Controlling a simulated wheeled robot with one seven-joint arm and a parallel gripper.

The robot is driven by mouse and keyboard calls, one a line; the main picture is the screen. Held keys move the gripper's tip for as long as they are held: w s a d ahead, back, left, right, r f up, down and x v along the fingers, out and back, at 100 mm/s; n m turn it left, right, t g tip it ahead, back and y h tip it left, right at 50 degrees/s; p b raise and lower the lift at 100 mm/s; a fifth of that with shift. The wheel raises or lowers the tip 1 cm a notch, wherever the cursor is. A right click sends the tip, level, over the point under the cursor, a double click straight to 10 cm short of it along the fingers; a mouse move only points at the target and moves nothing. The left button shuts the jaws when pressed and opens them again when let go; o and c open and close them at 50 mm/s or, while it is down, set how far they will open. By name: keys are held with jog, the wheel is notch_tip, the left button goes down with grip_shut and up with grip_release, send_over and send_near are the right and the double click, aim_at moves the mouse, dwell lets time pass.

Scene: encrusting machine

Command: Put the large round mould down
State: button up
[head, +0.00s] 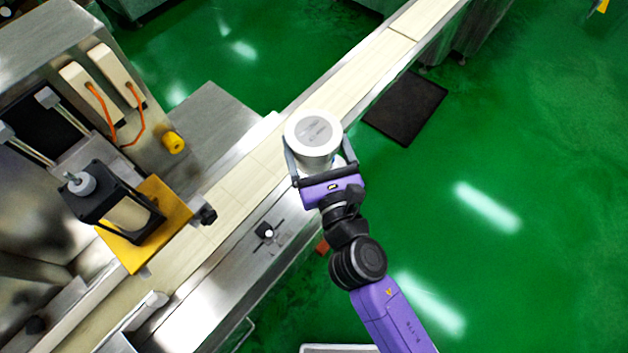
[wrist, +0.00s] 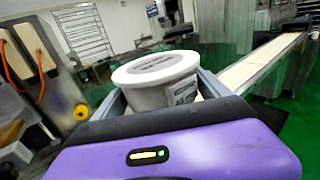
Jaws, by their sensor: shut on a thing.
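The large round mould (head: 313,131) is a white cylinder with a grey label on its top. My gripper (head: 318,160) is shut on it, with one finger on each side. In the head view it is over the cream conveyor belt (head: 240,191), near the belt's right edge. I cannot tell whether its base touches the belt. In the wrist view the mould (wrist: 158,80) is upright between the fingers of my gripper (wrist: 165,100), and its lower part is hidden behind the gripper body.
The encrusting machine (head: 55,60) stands at the left, with a yellow plate (head: 150,222) and a yellow knob (head: 173,142). The belt runs on to the upper right, bare. A dark mat (head: 405,107) lies on the green floor at the right.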

notch_tip(320, 180, down, 15)
jog(key=b, duration=1)
jog(key=shift+b, duration=0.3)
jog(key=shift+f, duration=0.15)
jog(key=o, duration=1.7)
jog(key=shift+o, duration=0.2)
jog(key=shift+r, duration=0.2)
jog(key=b+v, duration=0.3)
jog(key=v, duration=0.9)
